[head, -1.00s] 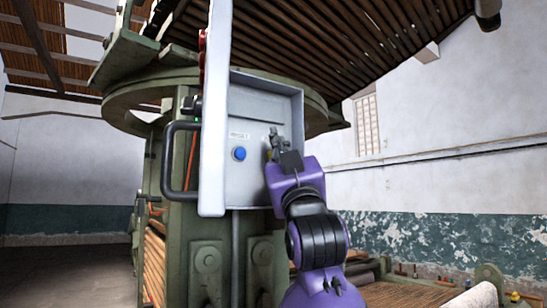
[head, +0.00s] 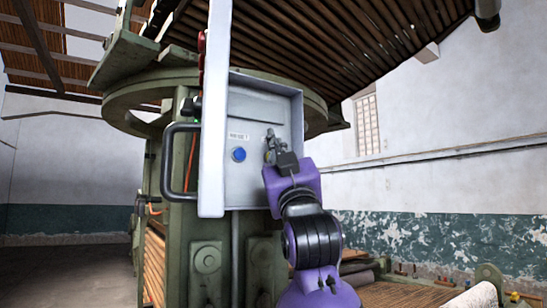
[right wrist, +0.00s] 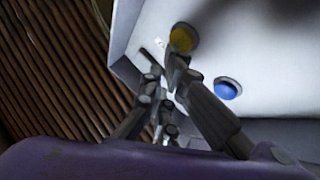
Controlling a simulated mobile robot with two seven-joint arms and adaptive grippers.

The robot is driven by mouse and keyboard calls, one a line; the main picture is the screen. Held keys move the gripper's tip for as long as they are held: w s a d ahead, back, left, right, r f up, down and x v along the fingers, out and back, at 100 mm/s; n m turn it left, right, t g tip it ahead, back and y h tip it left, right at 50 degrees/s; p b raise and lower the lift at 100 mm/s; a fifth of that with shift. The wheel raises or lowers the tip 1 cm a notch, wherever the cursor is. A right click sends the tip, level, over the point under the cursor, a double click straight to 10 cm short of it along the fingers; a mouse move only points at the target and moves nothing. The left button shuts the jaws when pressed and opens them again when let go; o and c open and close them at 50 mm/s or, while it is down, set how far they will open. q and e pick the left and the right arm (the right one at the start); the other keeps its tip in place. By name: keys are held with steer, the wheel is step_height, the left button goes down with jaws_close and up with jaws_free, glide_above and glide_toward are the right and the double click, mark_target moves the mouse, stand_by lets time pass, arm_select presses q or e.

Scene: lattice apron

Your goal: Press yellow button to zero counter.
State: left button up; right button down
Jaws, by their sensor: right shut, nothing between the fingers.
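The yellow button (right wrist: 183,38) shows in the right wrist view as a round cap on the pale panel inside an open grey control box (head: 252,190). In the head view it is hidden behind my right gripper (head: 269,145). That gripper, on a purple wrist, is shut and empty in front of the right part of the panel. In the right wrist view its fingertips (right wrist: 174,75) are just below the yellow button in the picture. I cannot tell whether they touch it or the panel. No counter can be made out. My left gripper is not in view.
A blue button (head: 239,154) sits left of my gripper on the same panel, under a small white label. The box's pale door (head: 213,110) stands open at the left. A dark handle (head: 168,160) and the green machine frame are beyond it.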

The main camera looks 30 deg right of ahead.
steer(key=shift+w, duration=0.55)
stand_by(1.0)
steer(key=shift+s, duration=0.9)
steer(key=shift+s+d, duration=0.1)
steer(key=s, duration=0.4)
steer(key=shift+s+d, duration=0.15)
steer(key=shift+s, duration=0.25)
steer(key=shift+f, duration=0.1)
stand_by(0.5)
